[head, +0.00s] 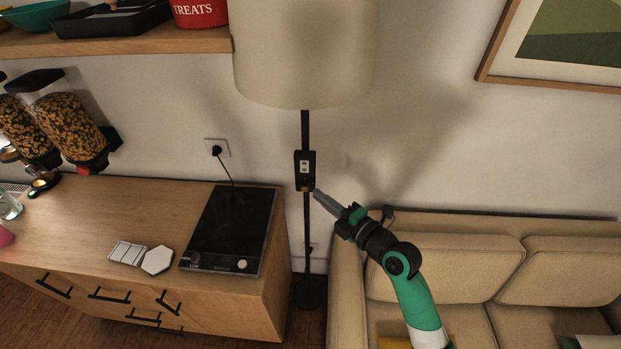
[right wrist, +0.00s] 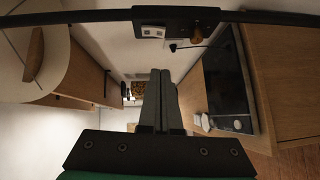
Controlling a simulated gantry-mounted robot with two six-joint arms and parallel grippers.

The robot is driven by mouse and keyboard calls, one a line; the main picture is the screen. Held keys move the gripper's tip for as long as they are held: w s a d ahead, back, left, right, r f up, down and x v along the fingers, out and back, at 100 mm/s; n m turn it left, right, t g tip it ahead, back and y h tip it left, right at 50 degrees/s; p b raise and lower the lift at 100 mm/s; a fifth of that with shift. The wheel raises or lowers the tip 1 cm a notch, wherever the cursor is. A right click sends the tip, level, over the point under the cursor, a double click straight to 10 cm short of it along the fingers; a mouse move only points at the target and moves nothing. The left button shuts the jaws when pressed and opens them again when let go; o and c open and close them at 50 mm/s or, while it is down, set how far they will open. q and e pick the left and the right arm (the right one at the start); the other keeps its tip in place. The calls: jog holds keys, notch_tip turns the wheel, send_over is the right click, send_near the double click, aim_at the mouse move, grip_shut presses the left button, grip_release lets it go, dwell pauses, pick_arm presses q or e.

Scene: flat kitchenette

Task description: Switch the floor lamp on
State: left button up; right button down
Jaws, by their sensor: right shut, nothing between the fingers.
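The floor lamp has a cream shade (head: 305,55) that looks unlit, on a thin dark pole (head: 307,225). A black switch box (head: 304,162) sits on the pole below the shade, with a pale part on its face and a small brown knob (head: 304,188) at its lower end. In the right wrist view the box (right wrist: 165,16) and the knob (right wrist: 196,34) show at the top. My right gripper (head: 317,194) is shut and empty, its tips just right of the knob; contact cannot be told. Its shut fingers also show in the right wrist view (right wrist: 160,75). My left gripper is not in view.
A wooden cabinet (head: 110,215) with a black hob (head: 232,225) stands left of the pole. A beige sofa (head: 445,265) is on the right, below my right arm. A shelf (head: 120,42) is at upper left. The wall between lamp and picture frame (head: 490,50) is clear.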

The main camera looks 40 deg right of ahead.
aim_at(301, 172)
jog(key=w+d, duration=0.1)
jog(key=w, duration=0.1)
jog(key=w+d, duration=0.1)
jog(key=w, duration=0.2)
jog(key=w+d+f+b, duration=0.1)
jog(key=w, duration=0.1)
jog(key=shift+w+d, duration=0.2)
jog(key=shift+w, duration=0.05)
